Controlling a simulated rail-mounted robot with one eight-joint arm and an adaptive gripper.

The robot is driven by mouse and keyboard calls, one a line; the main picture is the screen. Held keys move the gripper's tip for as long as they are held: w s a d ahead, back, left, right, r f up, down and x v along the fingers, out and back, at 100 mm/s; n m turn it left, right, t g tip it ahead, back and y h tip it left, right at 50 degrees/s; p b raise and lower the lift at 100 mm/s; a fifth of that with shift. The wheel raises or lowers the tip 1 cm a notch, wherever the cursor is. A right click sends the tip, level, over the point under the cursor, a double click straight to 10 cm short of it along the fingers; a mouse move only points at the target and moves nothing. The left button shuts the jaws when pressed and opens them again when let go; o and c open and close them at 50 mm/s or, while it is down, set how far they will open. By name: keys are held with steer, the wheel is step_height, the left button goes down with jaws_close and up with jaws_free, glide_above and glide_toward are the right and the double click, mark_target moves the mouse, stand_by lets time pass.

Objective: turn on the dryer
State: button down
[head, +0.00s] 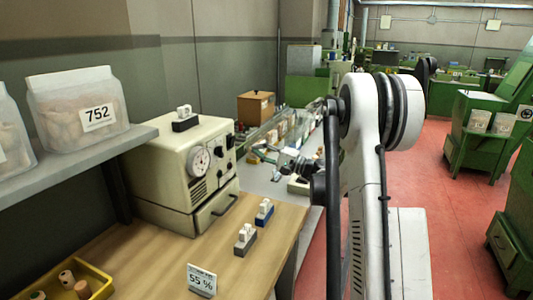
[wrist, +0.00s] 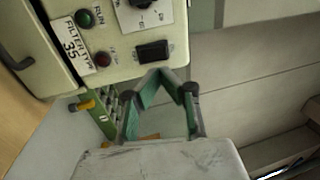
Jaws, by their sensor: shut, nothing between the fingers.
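The dryer (head: 168,172) is a cream box on the wooden table, with a round dial, dark switches on its right side and a drawer-like front handle. In the wrist view its panel (wrist: 115,66) shows at the upper left, turned sideways. A black rocker switch (wrist: 153,52), a green RUN button (wrist: 85,18) and a small red light (wrist: 103,57) are on it. My gripper (wrist: 167,76) has green-padded fingers, shut and empty, just below the rocker switch in the picture. I cannot tell whether the tips touch the panel. I cannot make out the gripper clearly in the head view.
A shelf (head: 62,172) with bags of corks is at the left. A yellow tray (head: 97,271), small blocks (head: 245,239) and a 55 % sign (head: 201,281) are on the table. A white card reading FILTER TYPE 35 (wrist: 72,42) is on the panel. A brown box (head: 256,107) stands behind.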

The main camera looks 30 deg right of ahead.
mark_target(233, 140)
steer(key=x, duration=0.7)
steer(key=shift+w+a, duration=0.25)
steer(key=shift+w, duration=0.05)
